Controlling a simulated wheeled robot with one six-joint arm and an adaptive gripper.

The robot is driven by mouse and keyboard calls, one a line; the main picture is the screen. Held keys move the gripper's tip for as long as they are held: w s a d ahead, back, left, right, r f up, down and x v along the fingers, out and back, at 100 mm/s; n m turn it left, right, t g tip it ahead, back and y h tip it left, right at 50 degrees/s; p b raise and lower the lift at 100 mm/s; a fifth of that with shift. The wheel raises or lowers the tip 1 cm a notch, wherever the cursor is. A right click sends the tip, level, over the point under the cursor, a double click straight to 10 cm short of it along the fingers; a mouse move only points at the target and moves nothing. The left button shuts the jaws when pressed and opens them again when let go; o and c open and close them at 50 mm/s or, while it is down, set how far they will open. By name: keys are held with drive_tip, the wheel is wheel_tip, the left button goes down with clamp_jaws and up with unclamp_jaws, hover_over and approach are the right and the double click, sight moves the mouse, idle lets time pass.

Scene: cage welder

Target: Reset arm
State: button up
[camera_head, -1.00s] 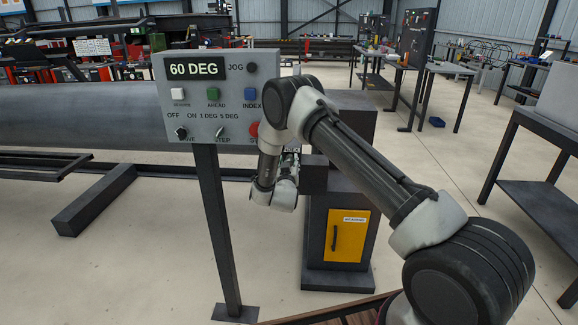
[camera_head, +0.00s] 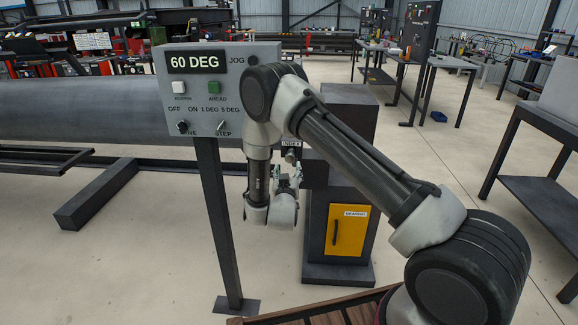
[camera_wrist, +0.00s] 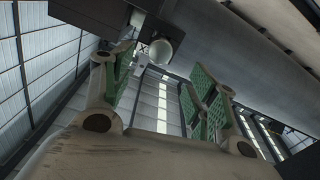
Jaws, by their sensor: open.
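My arm is bent in front of the control box in the head view. My gripper (camera_head: 294,178) is partly hidden behind my wrist links, with little of its fingers showing. In the wrist view my gripper (camera_wrist: 163,85) has its two green-padded fingers apart, with nothing between them. The grey control box (camera_head: 207,102) on a post reads "60 DEG". Its white button (camera_head: 179,87), green AHEAD button (camera_head: 214,87) and lower switches show. My arm hides the box's right part.
A large grey pipe (camera_head: 80,112) lies behind the box. A dark pedestal with a yellow door (camera_head: 347,232) stands behind my gripper. A dark table (camera_head: 548,125) is at the right. Floor between pedestal and table is open.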

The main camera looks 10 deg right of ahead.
drive_tip(key=shift+s+a, duration=0.15)
drive_tip(key=shift+s, duration=0.35)
